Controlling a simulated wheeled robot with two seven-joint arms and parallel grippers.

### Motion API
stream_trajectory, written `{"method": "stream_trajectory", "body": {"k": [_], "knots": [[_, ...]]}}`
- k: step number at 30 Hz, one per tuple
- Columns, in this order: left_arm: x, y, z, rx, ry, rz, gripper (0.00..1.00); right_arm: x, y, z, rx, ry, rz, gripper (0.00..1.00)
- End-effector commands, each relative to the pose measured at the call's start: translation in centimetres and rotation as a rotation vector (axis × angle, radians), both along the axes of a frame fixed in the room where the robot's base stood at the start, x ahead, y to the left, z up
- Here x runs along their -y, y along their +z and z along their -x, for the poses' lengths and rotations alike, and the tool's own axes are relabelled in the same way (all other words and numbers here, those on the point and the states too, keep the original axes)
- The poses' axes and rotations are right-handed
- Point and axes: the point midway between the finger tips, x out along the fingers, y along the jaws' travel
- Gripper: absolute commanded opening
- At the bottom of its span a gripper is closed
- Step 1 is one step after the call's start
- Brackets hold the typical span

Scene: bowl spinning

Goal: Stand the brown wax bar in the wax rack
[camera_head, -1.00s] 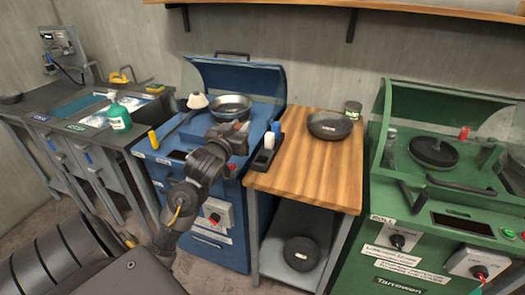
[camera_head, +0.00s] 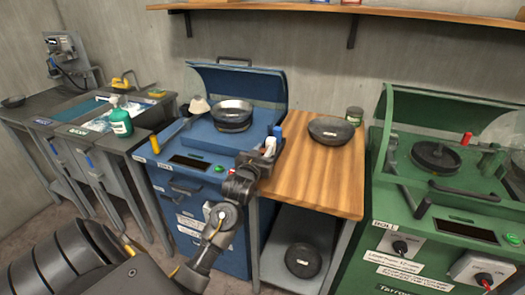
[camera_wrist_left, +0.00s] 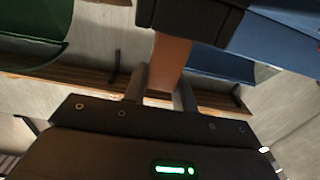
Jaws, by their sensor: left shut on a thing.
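The brown wax bar (camera_wrist_left: 172,62) shows in the left wrist view, between the two fingers of my left gripper (camera_wrist_left: 164,88). My left gripper is shut on it. The bar's far end meets the dark wax rack (camera_wrist_left: 190,14), which hides that end, so I cannot tell how deep it sits. In the head view my left gripper (camera_head: 260,161) is at the rack, at the left edge of the wooden table, and covers most of the rack. A white bar (camera_head: 270,144) and a blue bar (camera_head: 277,131) stand upright there. My right gripper is not in view.
The wooden table (camera_head: 310,180) carries a dark bowl (camera_head: 330,130) and a small tin (camera_head: 354,115). A blue machine (camera_head: 200,145) with a metal bowl (camera_head: 232,112) stands left, and a green machine (camera_head: 450,200) right. A yellow bar (camera_head: 155,144) stands on the blue machine's left edge.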

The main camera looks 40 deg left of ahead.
Motion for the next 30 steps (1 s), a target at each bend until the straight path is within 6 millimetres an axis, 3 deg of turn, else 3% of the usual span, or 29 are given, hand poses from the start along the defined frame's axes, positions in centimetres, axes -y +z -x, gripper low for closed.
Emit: {"method": "stream_trajectory", "body": {"k": [10,11,15,25,30], "knots": [[0.0,-0.3,0.0,0.002,0.000,-0.001,0.02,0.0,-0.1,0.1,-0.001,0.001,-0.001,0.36],[0.0,-0.3,0.0,0.002,0.000,-0.001,0.30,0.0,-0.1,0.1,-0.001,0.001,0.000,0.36],[0.0,-0.3,0.0,0.001,0.000,0.000,0.48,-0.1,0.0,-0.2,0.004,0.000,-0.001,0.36],[0.0,0.0,0.0,0.002,0.000,-0.001,0.49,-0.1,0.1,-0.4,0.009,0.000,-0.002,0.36],[0.7,-0.2,2.1,0.001,-0.001,-0.001,0.49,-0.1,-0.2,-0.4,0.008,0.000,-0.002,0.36]]}}
